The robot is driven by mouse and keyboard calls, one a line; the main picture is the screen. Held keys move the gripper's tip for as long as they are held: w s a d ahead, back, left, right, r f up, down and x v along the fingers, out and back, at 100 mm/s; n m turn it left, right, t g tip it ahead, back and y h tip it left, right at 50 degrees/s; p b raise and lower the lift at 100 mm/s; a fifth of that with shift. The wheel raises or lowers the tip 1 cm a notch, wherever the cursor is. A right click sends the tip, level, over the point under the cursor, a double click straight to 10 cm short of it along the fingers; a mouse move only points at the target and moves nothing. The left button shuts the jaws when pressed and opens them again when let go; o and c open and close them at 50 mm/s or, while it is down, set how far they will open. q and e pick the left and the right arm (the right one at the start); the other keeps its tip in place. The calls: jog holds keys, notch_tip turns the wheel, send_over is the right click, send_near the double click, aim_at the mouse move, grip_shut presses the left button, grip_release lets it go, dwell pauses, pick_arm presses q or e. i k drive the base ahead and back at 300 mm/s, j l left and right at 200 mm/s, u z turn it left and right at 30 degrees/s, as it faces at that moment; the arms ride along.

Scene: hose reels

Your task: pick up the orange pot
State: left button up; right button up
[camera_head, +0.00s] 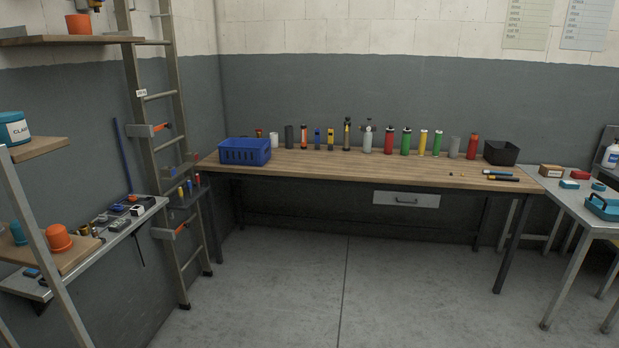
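An orange pot-shaped container (80,24) stands on the upper left wooden shelf, near the top edge of the picture. A second orange, rounded object (58,238) sits on the lower left wooden shelf, beside a teal one. I cannot tell which of the two is the orange pot. Neither of my grippers is in view.
A metal ladder (161,130) leans at the left wall near the shelves. A long workbench (340,168) along the back wall holds a blue crate (244,151) and several canisters. A metal table (570,200) stands at right. The concrete floor (330,290) is clear.

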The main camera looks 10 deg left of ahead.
aim_at(76, 25)
jog(key=i+u, duration=0.25)
jog(key=i, duration=0.35)
jog(key=i+l+u, duration=0.2)
jog(key=i, duration=0.4)
jog(key=i+l+u, duration=0.25)
jog(key=i, duration=0.3)
jog(key=j, duration=0.1)
